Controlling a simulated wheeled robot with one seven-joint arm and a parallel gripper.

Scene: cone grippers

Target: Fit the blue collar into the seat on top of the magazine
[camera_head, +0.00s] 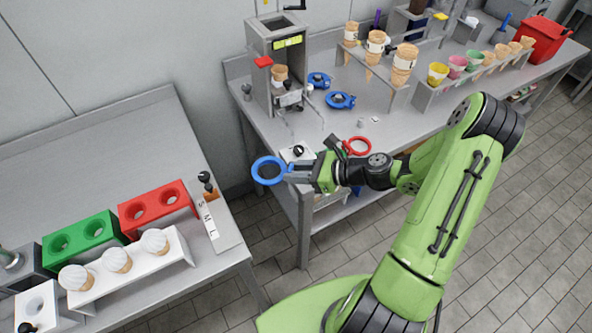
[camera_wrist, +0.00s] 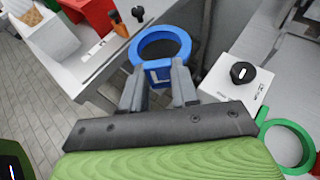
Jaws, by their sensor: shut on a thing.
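My gripper (camera_head: 291,173) is shut on the tab of a blue collar (camera_head: 254,172), a ring held level out in the air at the table corner. In the wrist view the tab (camera_wrist: 157,74) sits between the fingertips and bears a letter that looks like L. A tall grey stand (camera_head: 253,85) at the back left of the right table seems to be the magazine; it has a yellow-green label and a cone inside. My gripper is in front of it and well apart. I cannot make out the seat on its top clearly.
A red ring (camera_head: 369,147) is behind my gripper; a green ring (camera_wrist: 300,127) shows in the wrist view. A white box with a black knob (camera_head: 298,151) is close by. Cone racks (camera_head: 398,97) stand further right.

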